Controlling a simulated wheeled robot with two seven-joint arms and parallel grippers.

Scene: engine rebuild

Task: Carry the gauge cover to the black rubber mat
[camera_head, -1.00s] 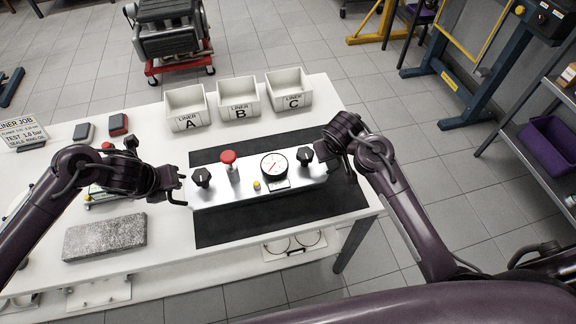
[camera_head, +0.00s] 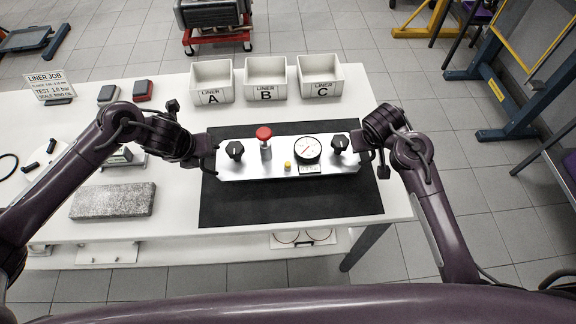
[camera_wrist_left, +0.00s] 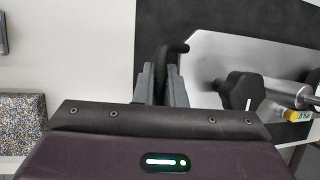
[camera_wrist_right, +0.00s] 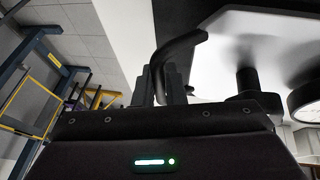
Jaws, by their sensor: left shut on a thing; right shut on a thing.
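The gauge cover (camera_head: 266,173) is a long silver plate with two black knobs, a red-topped post, a yellow button and a round white gauge. In the head view it lies level over the black rubber mat (camera_head: 290,207), within its left and right edges. I cannot tell whether it touches the mat. My left gripper (camera_head: 213,155) is shut on a black handle (camera_wrist_left: 173,50) at its left end. My right gripper (camera_head: 366,152) is shut on the handle (camera_wrist_right: 182,48) at its right end. The fingers partly hide both handles.
White bins A (camera_head: 212,98), B (camera_head: 265,94) and C (camera_head: 319,90) stand behind the mat. A grey stone block (camera_head: 113,201) lies to the left on the white table (camera_head: 178,222). A sign (camera_head: 50,87) and two small blocks stand at the back left.

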